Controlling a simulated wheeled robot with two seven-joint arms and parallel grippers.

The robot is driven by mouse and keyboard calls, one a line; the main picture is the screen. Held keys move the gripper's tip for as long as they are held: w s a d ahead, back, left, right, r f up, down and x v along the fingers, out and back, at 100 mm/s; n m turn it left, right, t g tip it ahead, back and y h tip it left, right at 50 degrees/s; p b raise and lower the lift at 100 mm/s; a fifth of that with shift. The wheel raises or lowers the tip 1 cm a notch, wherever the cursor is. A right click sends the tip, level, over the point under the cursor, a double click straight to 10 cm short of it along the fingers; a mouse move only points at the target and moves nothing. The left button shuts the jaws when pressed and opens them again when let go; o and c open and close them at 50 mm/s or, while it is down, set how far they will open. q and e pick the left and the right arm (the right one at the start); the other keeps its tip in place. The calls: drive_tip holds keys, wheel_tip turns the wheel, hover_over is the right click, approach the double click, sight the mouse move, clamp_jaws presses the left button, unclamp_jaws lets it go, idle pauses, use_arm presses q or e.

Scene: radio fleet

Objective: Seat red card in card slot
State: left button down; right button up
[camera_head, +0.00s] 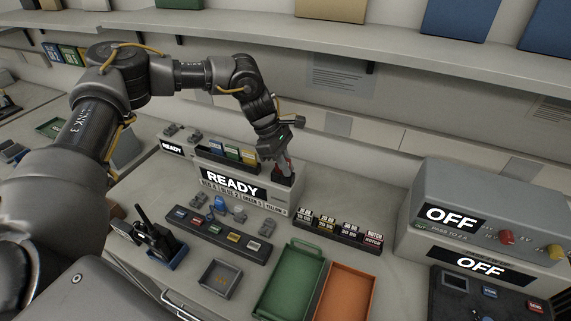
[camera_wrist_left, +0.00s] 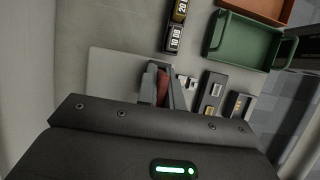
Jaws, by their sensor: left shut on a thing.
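My left gripper (camera_head: 286,168) points down at the right end of the grey READY box (camera_head: 235,187). It is shut on the red card, a sliver of which shows between its fingers in the left wrist view (camera_wrist_left: 163,86). The gripper is right over a dark opening at that end of the box, seemingly the card slot (camera_head: 284,181). The fingers hide most of the card and opening, so I cannot tell how deep the card sits. My right gripper is not in view.
Colored cards (camera_head: 231,154) stand in a rack behind the READY box. In front are a dark button strip (camera_head: 216,233), a green tray (camera_head: 290,280) and an orange tray (camera_head: 345,293). A grey OFF unit (camera_head: 480,215) stands at right. A shelf (camera_head: 300,37) runs behind.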

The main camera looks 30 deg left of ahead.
use_arm(q)
drive_tip(key=c, duration=1.5)
unclamp_jaws()
drive_tip(key=shift+o, duration=0.2)
drive_tip(key=shift+a+r, duration=0.25)
drive_tip(key=shift+r, duration=0.15)
drive_tip(key=b+v, duration=0.2)
drive_tip(key=v, duration=0.7)
drive_tip(key=shift+r, duration=0.4)
drive_tip(key=shift+a, duration=0.1)
